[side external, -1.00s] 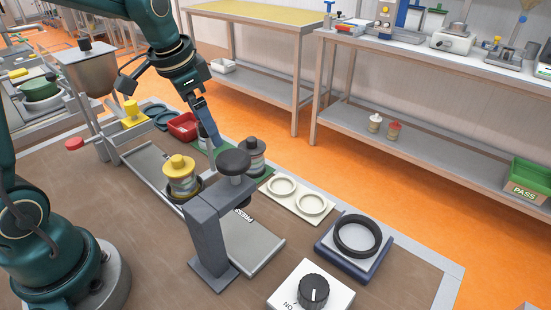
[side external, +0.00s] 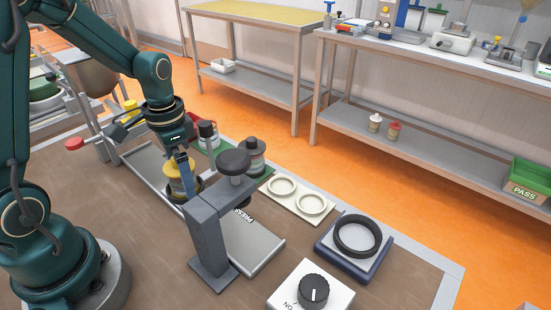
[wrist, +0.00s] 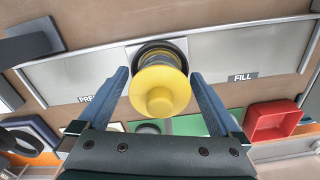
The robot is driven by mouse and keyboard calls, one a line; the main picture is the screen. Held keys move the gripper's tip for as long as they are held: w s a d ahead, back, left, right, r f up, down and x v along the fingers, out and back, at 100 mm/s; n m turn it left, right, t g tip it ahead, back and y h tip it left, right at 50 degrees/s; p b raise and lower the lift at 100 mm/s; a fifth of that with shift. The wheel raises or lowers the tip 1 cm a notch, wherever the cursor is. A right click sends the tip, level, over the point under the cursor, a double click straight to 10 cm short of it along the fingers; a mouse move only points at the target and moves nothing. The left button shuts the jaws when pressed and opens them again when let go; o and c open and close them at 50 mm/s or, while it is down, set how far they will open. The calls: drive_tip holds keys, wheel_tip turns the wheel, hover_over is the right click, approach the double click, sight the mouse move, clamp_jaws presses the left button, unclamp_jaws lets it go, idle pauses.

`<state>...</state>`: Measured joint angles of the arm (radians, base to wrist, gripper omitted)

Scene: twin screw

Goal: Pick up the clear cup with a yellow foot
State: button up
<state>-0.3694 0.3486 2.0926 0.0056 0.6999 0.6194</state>
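The clear cup with a yellow foot (side external: 179,188) stands upside down on the metal track, yellow foot upward, on a dark round base. In the wrist view its yellow foot (wrist: 158,84) fills the space ahead of my gripper and hides most of the clear body. My gripper (wrist: 160,74) is open and points down, one blue finger on each side of the cup. A gap shows between the foot and each finger. In the side view one finger crosses in front of the cup.
The grey press stand (side external: 207,235) with its dark round head (side external: 233,161) is close on the right. A dark-topped cup (side external: 255,158) stands behind it. A red bin (wrist: 272,122) and green mat lie nearby. A cream two-ring tray (side external: 297,197) is farther right.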

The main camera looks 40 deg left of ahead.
drive_tip(key=c, duration=1.3)
drive_tip(key=shift+o, duration=0.2)
drive_tip(key=shift+r, duration=0.1)
